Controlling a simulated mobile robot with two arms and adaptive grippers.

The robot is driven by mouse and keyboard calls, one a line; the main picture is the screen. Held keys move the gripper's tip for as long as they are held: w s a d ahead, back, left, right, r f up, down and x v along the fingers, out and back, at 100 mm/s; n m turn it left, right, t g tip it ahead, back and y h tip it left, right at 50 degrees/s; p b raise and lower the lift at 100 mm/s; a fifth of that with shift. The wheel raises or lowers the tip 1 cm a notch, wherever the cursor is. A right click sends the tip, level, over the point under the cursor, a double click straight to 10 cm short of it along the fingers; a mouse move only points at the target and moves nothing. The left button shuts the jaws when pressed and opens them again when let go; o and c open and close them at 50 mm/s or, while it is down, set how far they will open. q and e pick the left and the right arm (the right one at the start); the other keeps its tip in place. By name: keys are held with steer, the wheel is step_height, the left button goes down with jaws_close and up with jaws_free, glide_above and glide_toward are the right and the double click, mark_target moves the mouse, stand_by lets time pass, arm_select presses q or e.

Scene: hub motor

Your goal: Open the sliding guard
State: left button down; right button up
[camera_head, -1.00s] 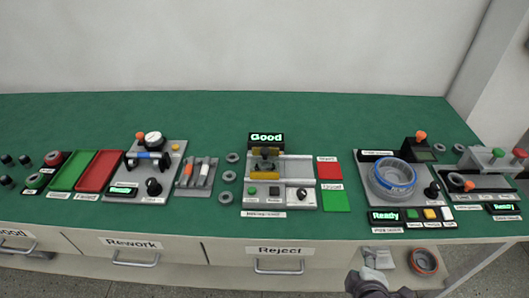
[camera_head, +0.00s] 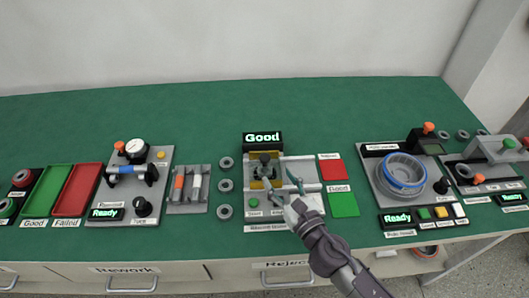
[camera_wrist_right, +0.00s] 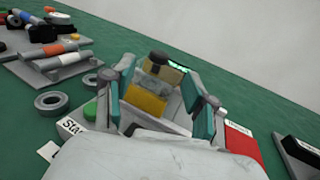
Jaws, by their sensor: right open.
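The sliding guard is an amber panel (camera_head: 254,168) with a dark knob (camera_head: 265,158) on the grey middle station, under the lit "Good" display (camera_head: 262,139). My right gripper (camera_head: 281,184) reaches in from the lower right over the front of this station. In the right wrist view, its teal fingers are spread open (camera_wrist_right: 157,82). The amber guard (camera_wrist_right: 147,103) and its dark knob (camera_wrist_right: 158,56) show between and beyond the fingers. I cannot tell whether a finger touches the guard. My left gripper is not in view.
A grey rail block and a red pad (camera_head: 332,169) and green pad (camera_head: 343,204) lie right of the guard. Loose grey rings (camera_head: 225,186) lie to its left. A station with a blue-ringed motor (camera_head: 403,172) stands further right. The table's back strip is clear.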

mark_target(267, 160)
steer(key=x, duration=0.4)
steer(key=shift+w, duration=0.25)
steer(key=x, duration=0.3)
steer(key=shift+w+a+p, duration=0.15)
steer(key=shift+w+p, duration=0.1)
steer(key=shift+p, duration=0.05)
steer(key=shift+w+a, duration=0.15)
steer(key=shift+w, duration=0.3)
steer(key=c, duration=1)
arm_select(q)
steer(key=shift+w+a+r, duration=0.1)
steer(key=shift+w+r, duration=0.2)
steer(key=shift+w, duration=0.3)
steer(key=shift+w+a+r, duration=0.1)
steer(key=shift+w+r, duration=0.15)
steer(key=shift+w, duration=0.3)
arm_select(e)
jaws_close()
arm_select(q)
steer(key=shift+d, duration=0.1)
